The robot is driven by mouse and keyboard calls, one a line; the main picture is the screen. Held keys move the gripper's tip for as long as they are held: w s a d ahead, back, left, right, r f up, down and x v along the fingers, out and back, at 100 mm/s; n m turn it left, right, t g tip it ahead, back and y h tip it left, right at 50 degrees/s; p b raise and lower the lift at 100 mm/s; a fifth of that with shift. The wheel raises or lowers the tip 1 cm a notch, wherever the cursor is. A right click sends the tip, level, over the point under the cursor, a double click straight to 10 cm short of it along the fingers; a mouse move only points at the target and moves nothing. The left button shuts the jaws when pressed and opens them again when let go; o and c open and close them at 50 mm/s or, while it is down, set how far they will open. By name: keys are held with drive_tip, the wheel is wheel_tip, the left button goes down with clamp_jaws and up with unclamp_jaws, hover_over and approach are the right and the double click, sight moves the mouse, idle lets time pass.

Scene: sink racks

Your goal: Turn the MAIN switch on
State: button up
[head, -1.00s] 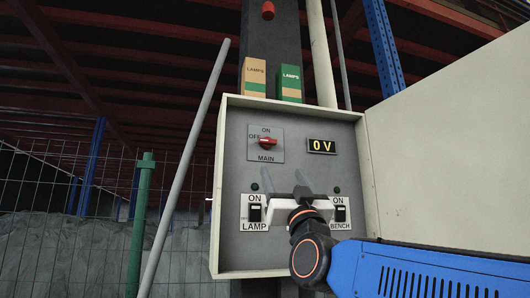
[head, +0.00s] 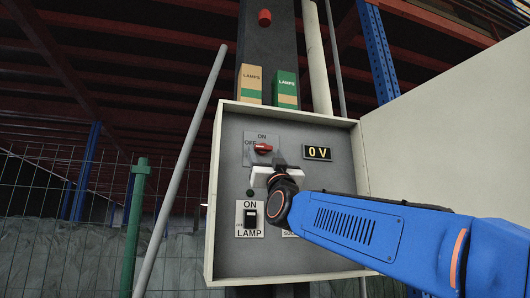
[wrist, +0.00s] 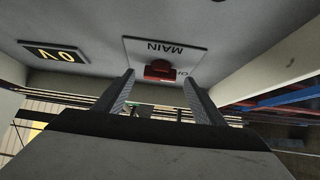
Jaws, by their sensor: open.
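The MAIN switch is a red knob (head: 263,149) on a grey plate in the upper left of the open electrical box. Its handle lies roughly level, in line with the OFF mark at its left; ON is printed above. My gripper (head: 267,162) is just in front of and below the knob in the head view, covering the MAIN label. In the wrist view my gripper (wrist: 160,82) is open, its two fingers either side of the red knob (wrist: 160,71) in the picture. The fingers look short of the knob; contact cannot be told.
A display (head: 317,153) reads 0 V. The box door (head: 440,140) stands open at right. Two lamp cartons (head: 250,84) stand on top of the box. A grey pole (head: 181,170) leans at left.

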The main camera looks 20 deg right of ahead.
sight(263, 148)
drive_tip(key=shift+x, duration=1.25)
drive_tip(key=c, duration=1.1)
drive_tip(key=shift+o, duration=0.2)
